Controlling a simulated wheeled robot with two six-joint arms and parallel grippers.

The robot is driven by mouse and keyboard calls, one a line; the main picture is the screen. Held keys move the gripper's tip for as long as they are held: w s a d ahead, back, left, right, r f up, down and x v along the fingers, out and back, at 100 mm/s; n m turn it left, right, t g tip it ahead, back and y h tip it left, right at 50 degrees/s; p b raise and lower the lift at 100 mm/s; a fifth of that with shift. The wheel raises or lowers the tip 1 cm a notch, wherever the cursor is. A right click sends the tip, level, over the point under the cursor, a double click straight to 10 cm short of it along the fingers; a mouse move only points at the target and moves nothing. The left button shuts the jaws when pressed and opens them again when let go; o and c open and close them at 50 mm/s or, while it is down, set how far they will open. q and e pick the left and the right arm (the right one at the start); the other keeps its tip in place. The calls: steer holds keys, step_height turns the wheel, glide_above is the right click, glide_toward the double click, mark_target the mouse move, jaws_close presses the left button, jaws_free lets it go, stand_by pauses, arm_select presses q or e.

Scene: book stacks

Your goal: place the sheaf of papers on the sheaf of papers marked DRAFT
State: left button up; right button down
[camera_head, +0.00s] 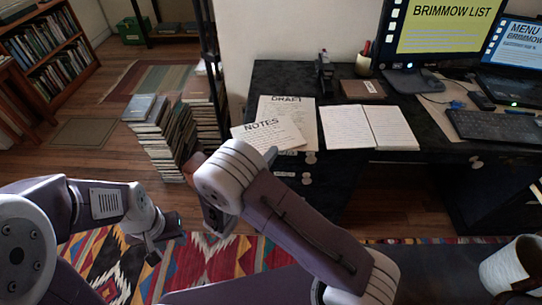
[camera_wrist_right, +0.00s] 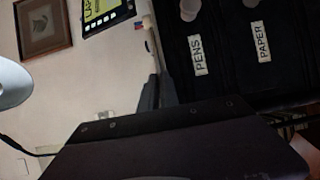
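A white sheaf of papers marked NOTES (camera_head: 268,135) lies tilted at the left end of the black desk. It overlaps the lower left part of the sheaf marked DRAFT (camera_head: 291,111), and its left corner sticks out past the desk edge. My right gripper (camera_wrist_right: 160,84) shows in the right wrist view with its dark fingers close together and nothing seen between them. In the head view its arm bends in front of the desk, below the papers. My left gripper (camera_head: 172,229) is low over the patterned rug, away from the papers; its finger gap is not clear.
An open notebook (camera_head: 369,127) lies right of the papers, with a brown box (camera_head: 362,91) behind it. Book stacks (camera_head: 161,134) stand on the floor left of the desk. Drawers labelled PENS (camera_wrist_right: 197,55) and PAPER (camera_wrist_right: 263,42) show in the wrist view.

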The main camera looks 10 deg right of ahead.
steer(key=shift+f, duration=0.15)
steer(key=c, duration=1.6)
jaws_free()
steer(key=p+v, duration=0.1)
steer(key=v, duration=1.1)
steer(key=shift+a, duration=0.1)
